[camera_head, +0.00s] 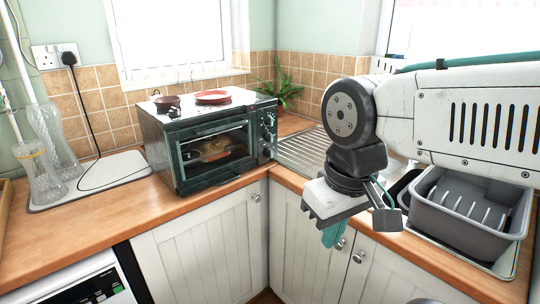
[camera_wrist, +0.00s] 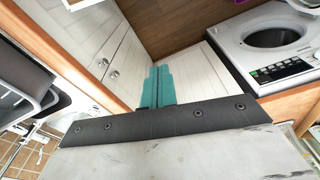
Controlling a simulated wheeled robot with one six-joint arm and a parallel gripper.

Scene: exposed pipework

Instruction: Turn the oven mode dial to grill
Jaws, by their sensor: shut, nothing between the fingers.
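The small oven (camera_head: 212,142) stands on the wooden counter left of centre in the head view, its glass door shut, with a dish visible inside. Its control panel (camera_head: 267,130) is on the right of its front and carries several dials, seen at a slant. I cannot read the dial marks or tell which one is the mode dial. My gripper (camera_head: 333,234) is to the right of the oven and lower, in front of the white cupboards, well apart from the dials. Its teal fingers are together and empty in the wrist view (camera_wrist: 158,87). The oven is not in the wrist view.
A red plate (camera_head: 212,97) and a small pot (camera_head: 166,103) sit on the oven. A grey dish tub (camera_head: 465,213) is right of my gripper. Glass vases (camera_head: 42,172) stand at left. A plant (camera_head: 281,88) is behind the oven. The counter before the oven is clear.

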